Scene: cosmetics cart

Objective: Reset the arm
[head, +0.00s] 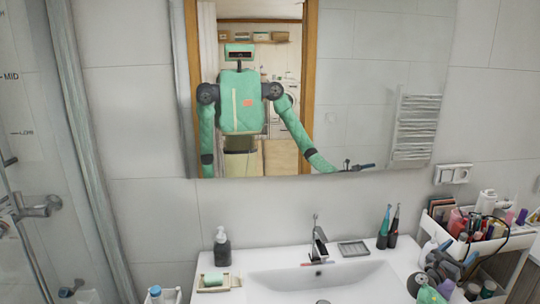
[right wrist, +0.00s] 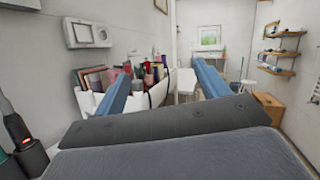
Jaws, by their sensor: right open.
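My right gripper (head: 450,262) is at the lower right of the head view, over the right end of the sink counter, in front of the cosmetics cart (head: 503,246). In the right wrist view its two blue fingers (right wrist: 160,80) are spread apart with nothing between them. The cart's white upper tray (right wrist: 92,103), full of bottles and boxes, shows behind the left finger. My left gripper is not directly in view. The mirror (head: 365,85) reflects my green body, with one arm hanging down and the other reaching out.
The white sink (head: 320,280) has a faucet (head: 318,243), a dark soap bottle (head: 222,249), a soap dish (head: 213,283) and upright electric toothbrushes (head: 388,228) around it. A glass shower panel (head: 40,150) is at the left. Wall shelves (right wrist: 285,50) are at the right in the wrist view.

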